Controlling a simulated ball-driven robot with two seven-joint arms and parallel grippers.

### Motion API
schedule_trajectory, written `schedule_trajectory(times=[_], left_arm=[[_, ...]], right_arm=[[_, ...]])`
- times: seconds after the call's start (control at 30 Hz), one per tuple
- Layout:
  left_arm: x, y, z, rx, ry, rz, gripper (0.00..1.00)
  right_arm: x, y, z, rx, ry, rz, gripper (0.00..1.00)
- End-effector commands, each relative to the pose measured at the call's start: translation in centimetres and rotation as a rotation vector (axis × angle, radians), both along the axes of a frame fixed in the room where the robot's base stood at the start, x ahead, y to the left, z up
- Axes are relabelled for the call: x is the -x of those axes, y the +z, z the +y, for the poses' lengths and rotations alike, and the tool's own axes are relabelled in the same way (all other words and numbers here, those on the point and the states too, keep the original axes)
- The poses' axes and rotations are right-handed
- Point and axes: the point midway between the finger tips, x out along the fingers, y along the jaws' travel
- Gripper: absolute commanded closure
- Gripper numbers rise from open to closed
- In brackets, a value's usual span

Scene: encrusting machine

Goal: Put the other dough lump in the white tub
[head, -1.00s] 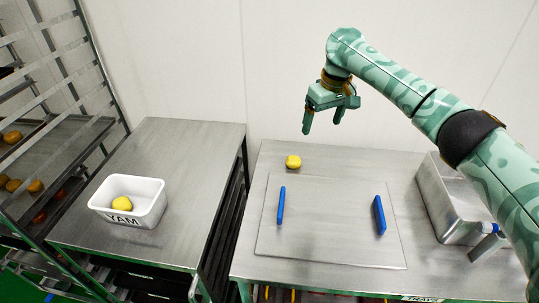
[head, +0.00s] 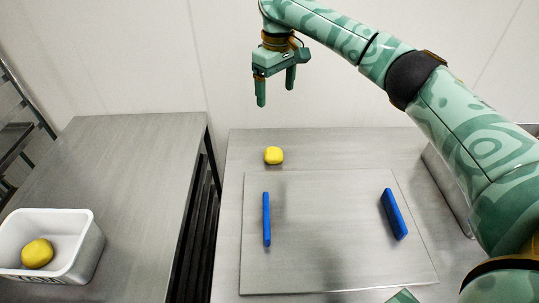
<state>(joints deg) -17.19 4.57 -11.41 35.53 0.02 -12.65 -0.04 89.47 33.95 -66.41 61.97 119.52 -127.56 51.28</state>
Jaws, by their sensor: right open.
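One yellow dough lump (head: 273,155) lies on the right metal table, just behind the thin square plate. Another yellow dough lump (head: 38,253) lies inside the white tub (head: 88,252) on the left table. My right gripper (head: 275,97) is open and empty, pointing down. It appears above the lump on the right table, clear of it, against the back wall. My left gripper is not in view.
Two blue bars (head: 266,219) stand on the metal plate (head: 330,255). A metal container (head: 444,185) is partly hidden behind my right arm. A dark gap separates the left table (head: 130,190) from the right one. The left table's middle is clear.

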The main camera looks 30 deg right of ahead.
Motion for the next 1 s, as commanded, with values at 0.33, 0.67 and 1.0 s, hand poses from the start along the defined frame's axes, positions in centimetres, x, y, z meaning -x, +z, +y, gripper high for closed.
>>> schedule_trajectory(times=[0.33,0.67,1.0], left_arm=[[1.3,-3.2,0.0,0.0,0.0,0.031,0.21],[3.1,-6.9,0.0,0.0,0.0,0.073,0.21],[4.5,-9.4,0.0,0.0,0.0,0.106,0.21]], right_arm=[[-0.5,-5.2,0.0,0.0,0.0,0.031,0.18],[-0.6,-12.0,0.0,0.0,0.0,0.04,0.18],[-0.4,-16.4,0.1,0.0,0.0,0.033,0.18]])
